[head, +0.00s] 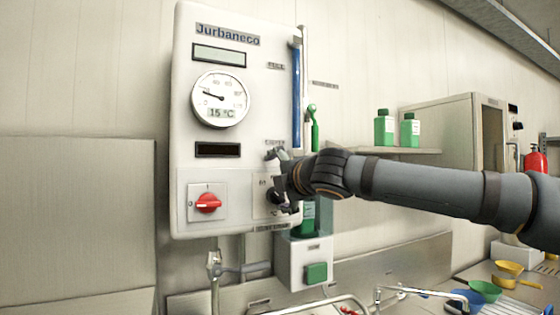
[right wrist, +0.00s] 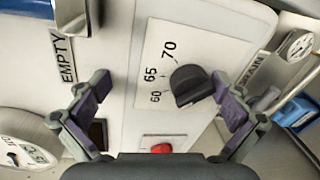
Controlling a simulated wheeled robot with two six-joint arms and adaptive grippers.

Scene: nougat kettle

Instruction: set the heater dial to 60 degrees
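The black heater dial (right wrist: 190,87) shows in the right wrist view on a white scale plate (right wrist: 150,55) marked 60, 65 and 70. I cannot tell for sure which mark it points to. My right gripper (right wrist: 162,103) is open, with one finger on each side of the dial; the right finger is close to it, the left finger farther off. In the head view my right gripper (head: 275,176) is at the lower right of the white control panel (head: 180,130) and hides most of the dial. My left gripper is not in view.
The panel carries a gauge (head: 220,98) reading 15 °C and a red rotary switch (head: 208,203) left of the dial. A green button (head: 316,273) sits below. Pipes and a tap are under the panel. Green bottles (head: 384,127) stand on a shelf at right.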

